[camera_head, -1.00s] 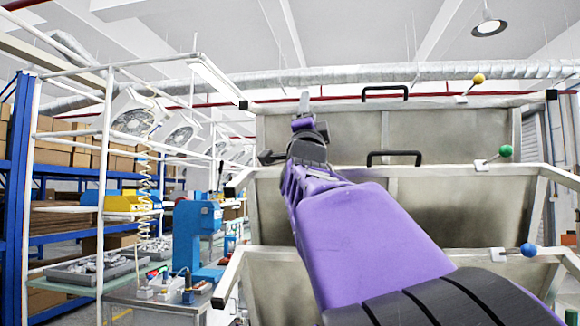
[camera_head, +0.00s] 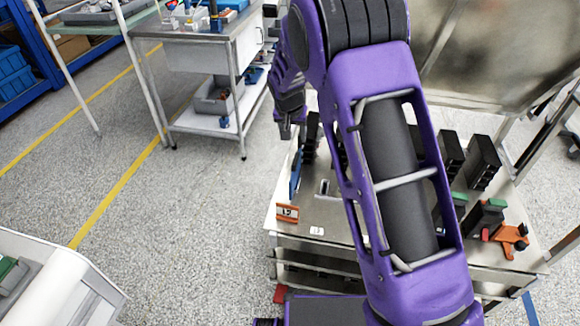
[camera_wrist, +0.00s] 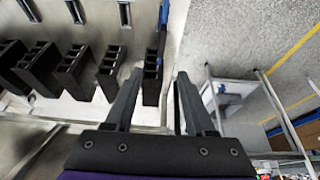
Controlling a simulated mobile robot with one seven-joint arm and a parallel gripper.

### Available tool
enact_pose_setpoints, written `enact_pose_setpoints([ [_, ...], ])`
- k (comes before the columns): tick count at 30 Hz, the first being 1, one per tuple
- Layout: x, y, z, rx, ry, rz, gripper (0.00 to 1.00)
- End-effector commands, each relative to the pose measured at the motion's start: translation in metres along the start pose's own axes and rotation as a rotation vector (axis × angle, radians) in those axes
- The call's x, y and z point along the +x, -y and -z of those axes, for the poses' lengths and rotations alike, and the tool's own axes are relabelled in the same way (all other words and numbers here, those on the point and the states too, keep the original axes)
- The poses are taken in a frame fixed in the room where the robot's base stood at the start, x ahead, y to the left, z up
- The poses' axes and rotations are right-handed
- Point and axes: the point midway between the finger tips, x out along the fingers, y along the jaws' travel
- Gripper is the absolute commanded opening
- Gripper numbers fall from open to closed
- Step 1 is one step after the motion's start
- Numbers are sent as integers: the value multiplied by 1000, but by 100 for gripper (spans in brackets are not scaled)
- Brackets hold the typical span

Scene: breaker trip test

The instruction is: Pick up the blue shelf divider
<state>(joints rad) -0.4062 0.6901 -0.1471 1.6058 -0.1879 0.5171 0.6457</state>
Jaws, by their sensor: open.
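The blue shelf divider (camera_head: 296,172) stands upright as a thin panel at the left edge of a metal shelf (camera_head: 318,212). It also shows edge-on as a narrow blue strip at the top of the wrist view (camera_wrist: 163,28). My gripper (camera_head: 285,132) is above the shelf's left edge, close to the divider's far end. In the wrist view my open gripper (camera_wrist: 159,76) has empty jaws; a black block (camera_wrist: 152,72) beside the divider shows between the fingertips. My arm hides the middle of the shelf.
Several black blocks (camera_head: 483,160) stand on the shelf. An orange clamp-like part (camera_head: 510,240) lies at its right, and an orange label (camera_head: 288,213) is at its front left. A workbench (camera_head: 195,50) stands behind left.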

Motion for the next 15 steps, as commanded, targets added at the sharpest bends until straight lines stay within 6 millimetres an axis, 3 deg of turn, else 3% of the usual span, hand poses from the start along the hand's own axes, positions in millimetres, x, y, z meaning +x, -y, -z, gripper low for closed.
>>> enact_pose_setpoints([
  [9, 72, 1, -1, 3, 0, 1, 55],
  [15, 100, 1, 0, 4, -3, 3, 55],
])
